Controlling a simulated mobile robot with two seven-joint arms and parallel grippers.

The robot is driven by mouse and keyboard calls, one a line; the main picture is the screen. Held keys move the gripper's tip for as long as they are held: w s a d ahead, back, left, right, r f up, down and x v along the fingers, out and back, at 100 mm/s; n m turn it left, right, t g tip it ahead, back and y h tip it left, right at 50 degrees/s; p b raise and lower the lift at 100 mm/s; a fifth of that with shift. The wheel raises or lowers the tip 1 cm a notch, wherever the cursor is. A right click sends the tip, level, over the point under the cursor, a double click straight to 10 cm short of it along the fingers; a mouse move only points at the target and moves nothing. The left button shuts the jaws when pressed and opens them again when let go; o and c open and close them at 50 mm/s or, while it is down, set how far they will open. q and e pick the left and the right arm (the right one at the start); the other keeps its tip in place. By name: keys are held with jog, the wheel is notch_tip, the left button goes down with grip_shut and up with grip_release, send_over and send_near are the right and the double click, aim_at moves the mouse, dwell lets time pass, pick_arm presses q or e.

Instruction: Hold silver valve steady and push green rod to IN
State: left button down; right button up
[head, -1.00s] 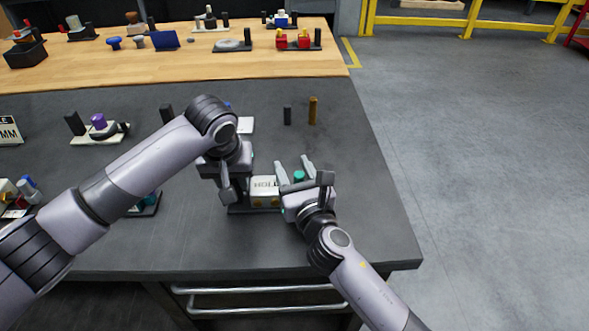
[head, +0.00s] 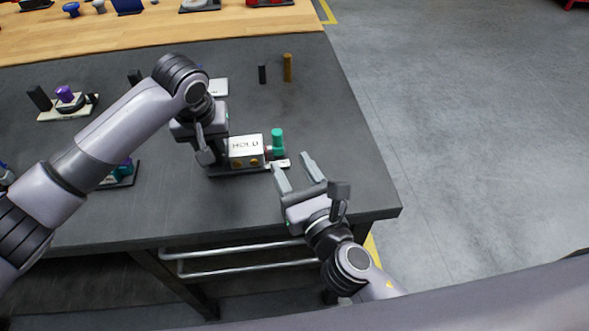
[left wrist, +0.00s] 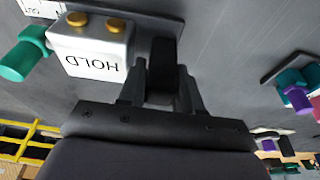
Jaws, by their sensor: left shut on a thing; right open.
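The silver valve block (head: 246,151), marked HOLD, sits on a dark base on the grey bench; it also shows in the left wrist view (left wrist: 90,55). The green rod (head: 278,141) stands out from its right side, and in the left wrist view (left wrist: 24,56) it is at the far left. My left gripper (head: 217,155) is at the block's left side. In the left wrist view its fingers are shut on a dark post (left wrist: 162,65) beside the block. My right gripper (head: 296,171) is open and empty, just in front and right of the rod, apart from it.
A white label plate (head: 281,163) lies by the rod. A black peg (head: 262,74) and a brown peg (head: 288,67) stand behind. A purple-knobbed fixture (head: 68,101) is at the left. The bench's right part is clear up to its edge.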

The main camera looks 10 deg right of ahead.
pick_arm(q)
jog(key=shift+s+f, duration=0.15)
jog(key=shift+f, duration=0.15)
pick_arm(e)
jog(key=shift+s, duration=0.2)
pick_arm(q)
jog(key=c, duration=0.7)
grip_release()
pick_arm(e)
jog(key=shift+w, duration=0.1)
pick_arm(q)
jog(key=shift+r, duration=0.1)
jog(key=shift+r, duration=0.1)
